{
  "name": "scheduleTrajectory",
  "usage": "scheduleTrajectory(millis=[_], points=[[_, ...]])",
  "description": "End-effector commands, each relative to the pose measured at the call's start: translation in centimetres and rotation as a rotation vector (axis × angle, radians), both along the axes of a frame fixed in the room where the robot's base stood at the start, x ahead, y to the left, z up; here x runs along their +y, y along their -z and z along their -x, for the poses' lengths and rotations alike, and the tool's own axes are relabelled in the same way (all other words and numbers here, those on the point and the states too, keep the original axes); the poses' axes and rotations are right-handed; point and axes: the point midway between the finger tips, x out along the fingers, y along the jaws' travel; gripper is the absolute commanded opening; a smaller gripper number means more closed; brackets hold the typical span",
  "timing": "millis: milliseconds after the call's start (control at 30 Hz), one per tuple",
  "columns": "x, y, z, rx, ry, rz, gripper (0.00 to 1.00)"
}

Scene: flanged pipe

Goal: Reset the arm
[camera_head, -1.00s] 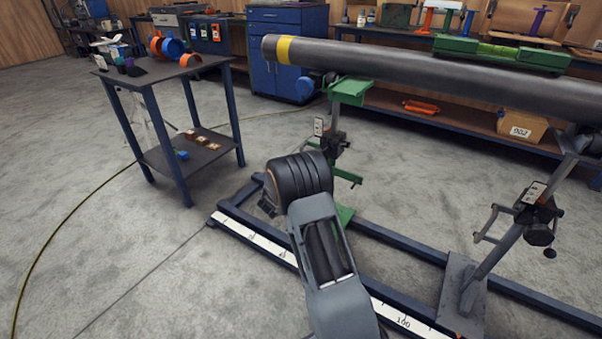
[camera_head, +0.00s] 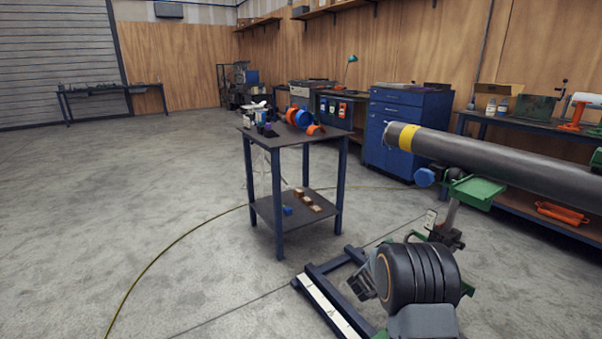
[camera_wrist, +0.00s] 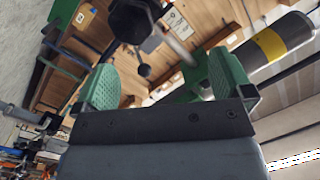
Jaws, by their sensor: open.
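My gripper (camera_wrist: 165,92) shows in the wrist view with its two green ribbed pads spread apart and nothing between them. Behind the pads in that view are a dark knob and the green parts of a pipe stand. My arm is at the lower right of the head view, close to the pipe stand; the gripper's fingers cannot be made out there. The grey pipe (camera_head: 500,159) with a yellow band lies across the stand's green support (camera_head: 478,190). The pipe's banded end also shows at the upper right of the wrist view (camera_wrist: 291,36).
A small dark table (camera_head: 268,138) with orange and blue rings stands left of the pipe's end. A blue cabinet (camera_head: 397,145) and a workbench stand behind. A blue floor rail (camera_head: 331,308) lies by my arm.

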Motion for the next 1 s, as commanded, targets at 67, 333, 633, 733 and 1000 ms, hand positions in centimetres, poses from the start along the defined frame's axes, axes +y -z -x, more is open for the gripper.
scheduleTrajectory(millis=[67, 333, 633, 733, 1000], points=[[2.1, -6.7, -0.7, 0.028, -0.136, -0.051, 0.98], [13.1, -23.4, 3.2, 0.349, -0.723, -0.170, 0.98], [19.5, -34.1, 17.8, 0.887, -1.123, -0.134, 0.98], [19.6, -35.9, 22.3, 1.043, -1.171, -0.116, 0.98], [18.8, -37.9, 29.2, 1.291, -1.199, -0.091, 0.98]])
